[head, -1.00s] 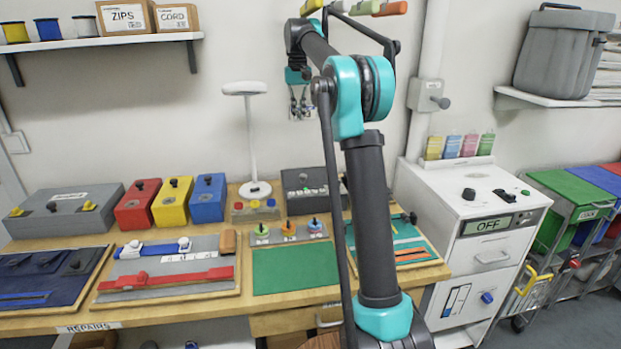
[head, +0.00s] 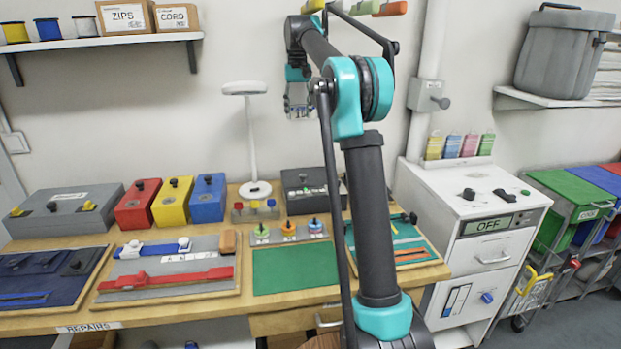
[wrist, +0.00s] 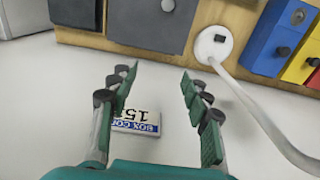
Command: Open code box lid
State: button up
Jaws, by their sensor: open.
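The dark grey box (head: 298,205) that looks like the code box stands at the back of the workbench, right of the lamp, with a small green mark on it. Its lid looks shut.
The white lamp (head: 250,140) stands just left of the grey box. Red (head: 138,205), yellow (head: 172,203) and blue (head: 207,199) boxes stand further left. A row of coloured pegs on a holder (head: 290,234) lies in front. A white cabinet (head: 480,215) stands right.

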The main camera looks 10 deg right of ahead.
notch_tip(320, 180, up, 9)
jog(key=s, duration=0.2)
dwell(0.4)
jog(key=shift+f, duration=0.1)
dwell(0.4)
jog(key=shift+a, duration=0.2)
